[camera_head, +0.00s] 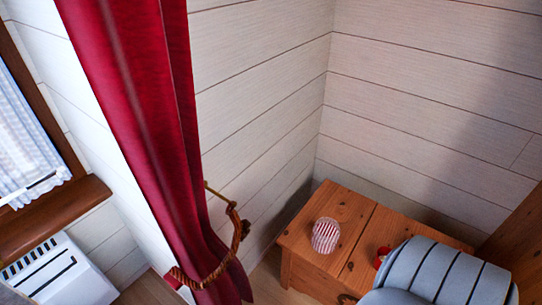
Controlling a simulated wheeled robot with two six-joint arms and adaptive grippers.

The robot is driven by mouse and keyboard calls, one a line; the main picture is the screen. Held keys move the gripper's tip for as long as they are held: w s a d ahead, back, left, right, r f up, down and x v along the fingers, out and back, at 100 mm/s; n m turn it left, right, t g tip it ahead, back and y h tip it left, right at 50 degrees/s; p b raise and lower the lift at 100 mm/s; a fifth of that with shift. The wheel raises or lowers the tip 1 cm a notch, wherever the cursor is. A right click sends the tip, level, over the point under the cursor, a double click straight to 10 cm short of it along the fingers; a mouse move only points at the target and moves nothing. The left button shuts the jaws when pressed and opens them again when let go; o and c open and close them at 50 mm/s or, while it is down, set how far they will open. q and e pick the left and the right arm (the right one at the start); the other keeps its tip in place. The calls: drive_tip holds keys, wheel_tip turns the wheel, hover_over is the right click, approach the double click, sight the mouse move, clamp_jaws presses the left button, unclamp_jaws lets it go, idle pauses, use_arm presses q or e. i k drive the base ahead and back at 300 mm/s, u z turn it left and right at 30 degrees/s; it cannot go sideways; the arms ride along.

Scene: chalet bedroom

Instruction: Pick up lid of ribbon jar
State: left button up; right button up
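A small rounded object with red and white stripes (325,235) stands on the left part of a wooden chest or bedside table (350,215) in the corner. It may be the ribbon jar, but I cannot make out a separate lid. A small red object (382,256) sits to its right on the same top, partly hidden behind a grey striped cushion-like shape. Neither of my grippers is in view.
The grey striped cushion-like shape (432,272) covers the table's front right. A wooden panel (520,240) rises at the right edge. A red curtain (150,130) with a rope tie (238,232) hangs at left. A white heater (55,275) stands below the window sill (50,218).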

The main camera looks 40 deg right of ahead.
sight(343, 215)
drive_tip(key=u, duration=1.1)
drive_tip(key=k, duration=1.65)
drive_tip(key=z, duration=1.25)
drive_tip(key=i, duration=0.1)
